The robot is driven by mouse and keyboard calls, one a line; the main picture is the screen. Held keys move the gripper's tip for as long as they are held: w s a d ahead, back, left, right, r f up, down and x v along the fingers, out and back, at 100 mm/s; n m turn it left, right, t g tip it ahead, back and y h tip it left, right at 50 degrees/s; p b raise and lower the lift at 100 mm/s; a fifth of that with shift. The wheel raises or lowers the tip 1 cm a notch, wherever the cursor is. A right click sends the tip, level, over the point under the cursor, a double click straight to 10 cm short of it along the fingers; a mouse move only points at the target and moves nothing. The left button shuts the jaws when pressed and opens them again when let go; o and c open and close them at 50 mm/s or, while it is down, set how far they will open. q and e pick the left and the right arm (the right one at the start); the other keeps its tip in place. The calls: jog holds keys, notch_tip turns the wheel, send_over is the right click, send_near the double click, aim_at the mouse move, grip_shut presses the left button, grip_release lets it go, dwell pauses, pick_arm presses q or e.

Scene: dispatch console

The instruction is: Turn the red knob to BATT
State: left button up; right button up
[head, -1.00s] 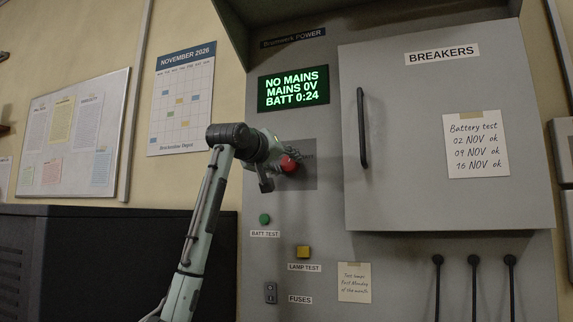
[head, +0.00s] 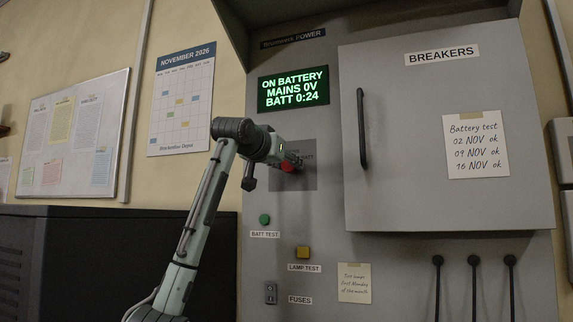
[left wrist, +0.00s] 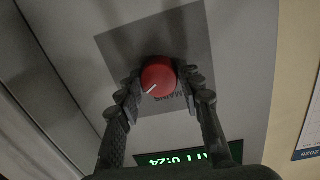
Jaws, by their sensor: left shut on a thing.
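The red knob (head: 288,165) sits on a darker grey plate (head: 307,178) on the cabinet front, mostly covered by my left gripper in the head view. My left gripper (left wrist: 160,77) is shut on the red knob (left wrist: 159,74), one finger on each side. In the left wrist view, which is upside down, the knob's white pointer mark points to the lower left, away from the partly hidden MAINS lettering (left wrist: 173,101). The BATT lettering cannot be read clearly. The green display (head: 293,88) reads ON BATTERY, MAINS 0V, BATT 0:24. My right gripper is not in view.
A green button (head: 264,219) and a yellow button (head: 302,252) sit below the knob. The breaker door (head: 420,130) with its black handle (head: 362,128) stands out to the right. A dark cabinet (head: 100,260) stands at the lower left.

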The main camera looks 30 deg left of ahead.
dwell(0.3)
pick_arm(q)
jog(key=o, duration=1.2)
jog(key=shift+c, duration=0.2)
jog(key=shift+s, duration=0.15)
jog(key=v, duration=1.2)
jog(key=shift+f, duration=0.1)
